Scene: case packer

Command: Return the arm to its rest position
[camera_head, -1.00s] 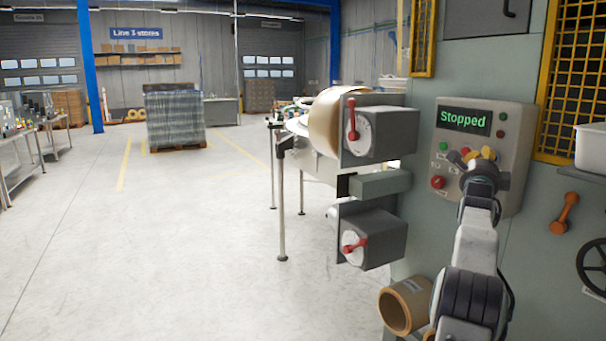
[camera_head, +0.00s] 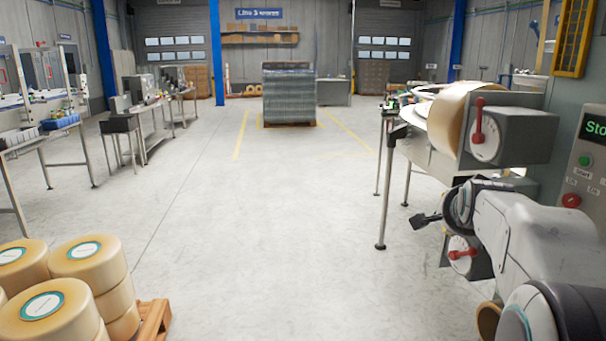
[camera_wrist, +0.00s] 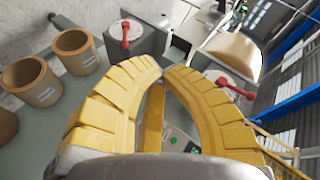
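My gripper (camera_wrist: 163,70) shows in the wrist view as two yellow curved fingers. Their tips come almost together and I see nothing held between them.
The tape machine's upper unit (camera_head: 525,135) and control panel (camera_head: 590,160) stand close on the right. Tan rolls (camera_head: 85,262) sit on a pallet (camera_head: 155,322) at lower left. The floor between is clear. Cardboard cores (camera_wrist: 75,50) show in the wrist view.

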